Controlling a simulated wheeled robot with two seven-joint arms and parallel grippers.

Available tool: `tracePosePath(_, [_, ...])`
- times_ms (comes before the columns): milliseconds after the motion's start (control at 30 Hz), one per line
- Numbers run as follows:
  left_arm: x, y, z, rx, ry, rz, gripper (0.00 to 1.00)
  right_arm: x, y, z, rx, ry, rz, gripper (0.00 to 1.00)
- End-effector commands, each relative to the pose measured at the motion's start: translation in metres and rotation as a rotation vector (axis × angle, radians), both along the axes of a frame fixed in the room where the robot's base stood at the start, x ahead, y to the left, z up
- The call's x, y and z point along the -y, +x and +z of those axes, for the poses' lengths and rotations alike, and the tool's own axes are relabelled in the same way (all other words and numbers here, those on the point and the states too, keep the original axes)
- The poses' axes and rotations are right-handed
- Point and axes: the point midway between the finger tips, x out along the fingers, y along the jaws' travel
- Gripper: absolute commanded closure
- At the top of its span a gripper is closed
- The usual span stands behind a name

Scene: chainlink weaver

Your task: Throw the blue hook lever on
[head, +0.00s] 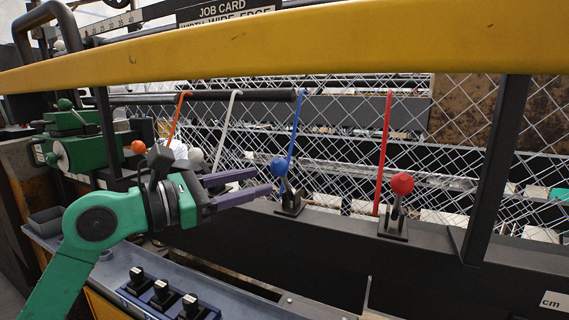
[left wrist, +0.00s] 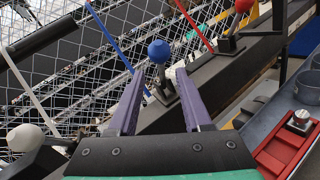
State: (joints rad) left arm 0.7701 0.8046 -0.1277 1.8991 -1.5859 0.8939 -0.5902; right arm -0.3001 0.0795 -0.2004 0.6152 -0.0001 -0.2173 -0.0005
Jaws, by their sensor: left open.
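The blue hook lever has a blue ball knob (head: 279,167) on a short stem above a dark base (head: 290,207) on the black rail. A blue rod (head: 297,128) rises behind it along the mesh. My left gripper (head: 262,184) is open, its purple fingers pointing at the lever from the left, just short of the knob in the head view. In the left wrist view the blue knob (left wrist: 158,51) shows beyond the fingertips, roughly between them; the left gripper (left wrist: 160,77) holds nothing. I cannot tell whether the knob is touched. My right gripper is not in view.
A red-knobbed lever (head: 402,184) stands right of the blue one. White (head: 195,156) and orange (head: 138,147) knobs are left, near my arm. A yellow beam (head: 300,38) crosses above. Black switches (head: 160,292) sit on the front ledge. Chain-link mesh (head: 340,150) lies behind.

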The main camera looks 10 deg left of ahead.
Motion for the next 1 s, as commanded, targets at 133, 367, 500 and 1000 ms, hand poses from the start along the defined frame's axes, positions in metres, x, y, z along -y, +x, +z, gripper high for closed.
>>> tracePosePath(133, [0.029, 0.025, 0.005, 0.0, -0.005, -0.005, 0.51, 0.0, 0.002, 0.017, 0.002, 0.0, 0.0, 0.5])
tracePosePath(367, [0.051, 0.047, 0.001, 0.0, -0.002, -0.002, 0.51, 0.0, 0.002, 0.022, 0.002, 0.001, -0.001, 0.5])
tracePosePath(500, [0.052, 0.048, -0.001, 0.0, -0.001, -0.001, 0.51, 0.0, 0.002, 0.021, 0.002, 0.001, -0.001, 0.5])
tracePosePath(1000, [0.051, 0.047, 0.0, 0.001, -0.003, -0.002, 1.0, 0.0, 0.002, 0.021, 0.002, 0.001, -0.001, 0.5])
